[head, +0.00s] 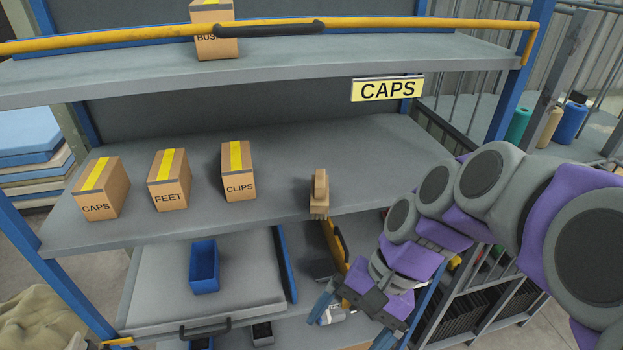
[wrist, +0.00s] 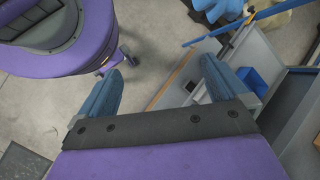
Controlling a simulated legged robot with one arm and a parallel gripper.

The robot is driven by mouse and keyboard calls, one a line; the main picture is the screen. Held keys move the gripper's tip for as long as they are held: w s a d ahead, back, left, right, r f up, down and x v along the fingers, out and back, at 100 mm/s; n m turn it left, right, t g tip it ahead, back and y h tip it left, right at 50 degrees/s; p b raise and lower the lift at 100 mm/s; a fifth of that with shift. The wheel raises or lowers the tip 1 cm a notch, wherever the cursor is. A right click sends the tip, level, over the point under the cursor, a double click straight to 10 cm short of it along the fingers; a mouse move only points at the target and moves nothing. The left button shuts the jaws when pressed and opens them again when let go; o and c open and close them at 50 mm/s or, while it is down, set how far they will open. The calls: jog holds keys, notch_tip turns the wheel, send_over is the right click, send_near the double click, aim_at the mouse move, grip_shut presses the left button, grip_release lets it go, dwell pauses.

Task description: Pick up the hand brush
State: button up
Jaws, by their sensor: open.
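The hand brush (head: 320,188), tan and wooden-looking with its bristles toward me, is on the middle grey shelf (head: 270,215), close to the front edge and right of the cardboard boxes. My gripper (head: 347,330) is below and to the right of the brush in the head view, apart from it and pointing down. In the wrist view my gripper (wrist: 163,62) has its two blue fingers spread wide with nothing between them. The brush cannot be made out in the wrist view.
Boxes marked CAPS (head: 101,190), FEET (head: 168,182) and CLIPS (head: 238,173) stand on the same shelf. A yellow rail (head: 420,22) crosses the upper shelf. A blue bin (head: 204,267) sits on the lower tray. The shelf right of the brush is clear.

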jog(key=w+a+r+m+y, duration=0.1)
jog(key=w+r+m+y, duration=0.3)
jog(key=w, duration=0.5)
jog(key=m+t+y, duration=0.2)
jog(key=m+y, duration=0.6)
send_near(320, 192)
jog(key=r, duration=0.2)
jog(key=w+d+f+m+t, duration=0.1)
jog(key=w+d+m, duration=0.15)
jog(key=d, duration=0.35)
jog(key=shift+n+y, duration=0.3)
jog(key=shift+n, duration=0.15)
jog(key=a, duration=1.1)
jog(key=shift+w+a+f, duration=0.1)
jog(key=shift+a, duration=0.55)
jog(key=shift+a, duration=0.1)
